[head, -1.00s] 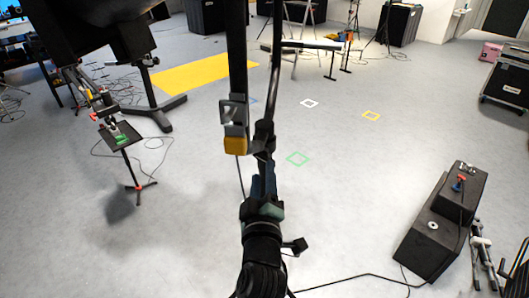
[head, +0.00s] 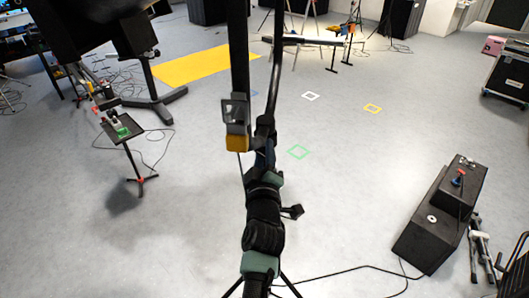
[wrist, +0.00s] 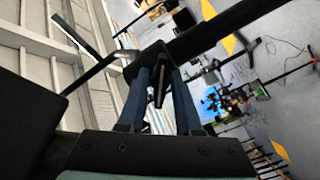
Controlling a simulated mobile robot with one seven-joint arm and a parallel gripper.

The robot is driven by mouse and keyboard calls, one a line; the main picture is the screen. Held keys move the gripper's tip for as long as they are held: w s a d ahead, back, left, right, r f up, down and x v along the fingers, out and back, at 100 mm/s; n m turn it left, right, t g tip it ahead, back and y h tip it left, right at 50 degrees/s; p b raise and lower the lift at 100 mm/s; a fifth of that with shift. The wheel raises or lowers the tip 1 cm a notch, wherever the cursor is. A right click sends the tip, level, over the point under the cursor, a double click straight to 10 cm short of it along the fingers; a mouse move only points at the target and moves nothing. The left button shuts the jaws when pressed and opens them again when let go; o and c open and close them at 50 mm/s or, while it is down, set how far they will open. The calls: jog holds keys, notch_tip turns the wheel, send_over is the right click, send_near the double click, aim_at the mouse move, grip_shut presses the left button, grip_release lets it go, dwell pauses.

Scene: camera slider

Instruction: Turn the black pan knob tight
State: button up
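In the head view a tall black upright with a yellow-and-grey block (head: 236,142) stands in the middle, with a thin black curved rod beside it. My gripper (head: 264,135) reaches up to the right of that block. In the wrist view the two blue fingers of my gripper (wrist: 162,70) stand apart. A small black piece (wrist: 159,88) shows between them, under a thick black bar (wrist: 222,30). It may be the pan knob, but it is too dark to be sure. Contact between the fingers and this piece cannot be made out.
A small stand with a tray (head: 120,133) is at the left, near a large dark stand. A black stepped box (head: 432,222) is at the lower right. Cables lie on the floor. The floor around the floor markers (head: 298,152) is clear.

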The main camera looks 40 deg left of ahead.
grip_shut()
jog(key=m+b, duration=0.1)
jog(key=m, duration=0.2)
jog(key=shift+m, duration=0.4)
jog(key=m, duration=0.4)
jog(key=shift+m+b, duration=0.3)
jog(key=m, duration=0.4)
jog(key=shift+d, duration=0.1)
jog(key=shift+w+m+p, duration=0.1)
jog(key=shift+m+p, duration=0.2)
jog(key=shift+m, duration=1.9)
jog(key=shift+o, duration=1.6)
grip_release()
